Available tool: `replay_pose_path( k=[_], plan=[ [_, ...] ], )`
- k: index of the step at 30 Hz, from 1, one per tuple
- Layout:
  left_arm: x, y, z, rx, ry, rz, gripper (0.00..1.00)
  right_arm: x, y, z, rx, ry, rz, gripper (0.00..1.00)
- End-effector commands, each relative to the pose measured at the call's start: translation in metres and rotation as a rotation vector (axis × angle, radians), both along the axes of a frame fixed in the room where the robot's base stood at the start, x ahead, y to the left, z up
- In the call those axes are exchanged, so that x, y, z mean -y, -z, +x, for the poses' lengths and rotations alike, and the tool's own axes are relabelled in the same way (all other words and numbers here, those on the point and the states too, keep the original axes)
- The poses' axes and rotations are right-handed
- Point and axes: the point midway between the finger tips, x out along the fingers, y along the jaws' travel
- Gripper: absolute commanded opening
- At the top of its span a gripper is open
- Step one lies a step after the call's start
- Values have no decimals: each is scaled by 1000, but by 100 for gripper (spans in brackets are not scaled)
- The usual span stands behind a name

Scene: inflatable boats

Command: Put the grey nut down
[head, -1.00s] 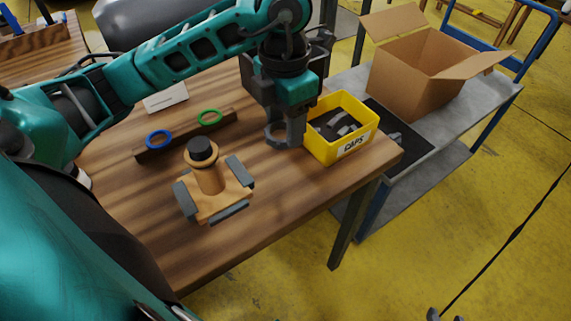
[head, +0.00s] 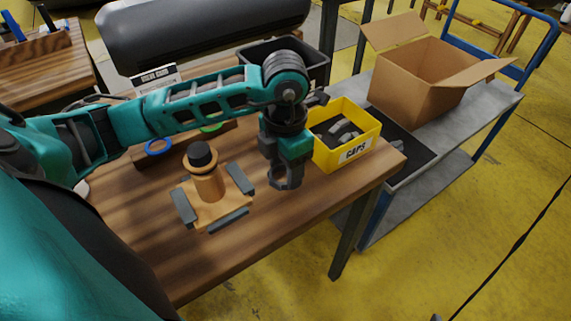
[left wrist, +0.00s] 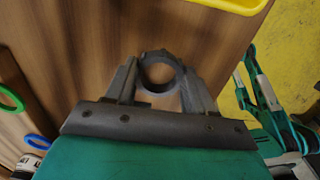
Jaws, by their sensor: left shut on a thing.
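The grey nut (head: 276,185) is a ring held between the fingers of my left gripper (head: 286,178), which is shut on it. In the left wrist view the nut (left wrist: 157,54) sits between the fingertips of the gripper (left wrist: 160,76), with wood behind it. In the head view the nut appears over the wooden table (head: 285,225), right of the orange valve-like stand and in front of the yellow caps bin. Whether it touches the table is hard to tell. My right gripper is not clearly seen.
The orange stand (head: 207,187) with a black cap has grey pads around it. The yellow bin (head: 340,157) holds grey parts. A blue ring (head: 158,146) and a green ring (head: 212,128) are behind the stand, partly covered by my arm. The front right tabletop is clear.

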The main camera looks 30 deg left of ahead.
Motion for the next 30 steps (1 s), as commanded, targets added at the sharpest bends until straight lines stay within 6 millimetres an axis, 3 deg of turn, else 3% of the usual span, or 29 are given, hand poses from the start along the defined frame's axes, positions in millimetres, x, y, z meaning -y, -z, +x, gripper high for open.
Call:
replay_pose_path(
  k=[6,7,14,23,27,30],
  plan=[
    [0,8,0,0,0,0,25,-2,8,-1,-9,-2,2,43],
    [0,7,0,0,-1,0,55,-2,7,-1,-9,-3,2,43],
    [0,6,0,0,-1,0,77,-3,4,0,-5,-5,5,43],
    [0,4,0,0,0,0,79,-3,1,1,0,-4,4,43],
    [0,-9,1,2,0,0,79,-2,-6,2,10,-4,2,43],
    [0,-29,1,5,1,0,79,-1,-8,3,15,-2,1,43]
  ],
)
